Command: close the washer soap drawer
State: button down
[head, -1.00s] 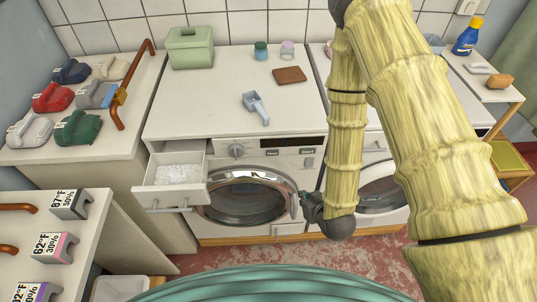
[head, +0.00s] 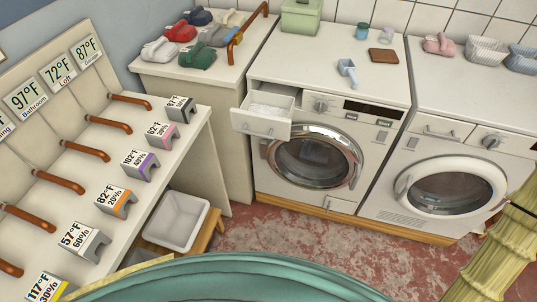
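The washer (head: 330,118) stands against the tiled wall, its round door shut. Its soap drawer (head: 262,128) is pulled out at the upper left of the front, with white powder (head: 270,106) inside and a bar handle on its face. My gripper is outside the head view. Only a piece of my yellow, bamboo-like arm shows at the lower right, well apart from the drawer.
A second machine (head: 447,183) stands to the right. A counter with several irons (head: 197,56) is at the left of the washer. A shelf with labelled blocks (head: 118,201) fills the left, with a grey bin (head: 177,222) beside it. Red floor (head: 270,228) is open before the washer.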

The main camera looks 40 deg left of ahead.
aim_at(244, 121)
jog(key=z, duration=0.2)
jog(key=k, duration=0.4)
jog(key=u, duration=0.75)
jog(key=i, duration=0.7)
jog(key=u, duration=0.65)
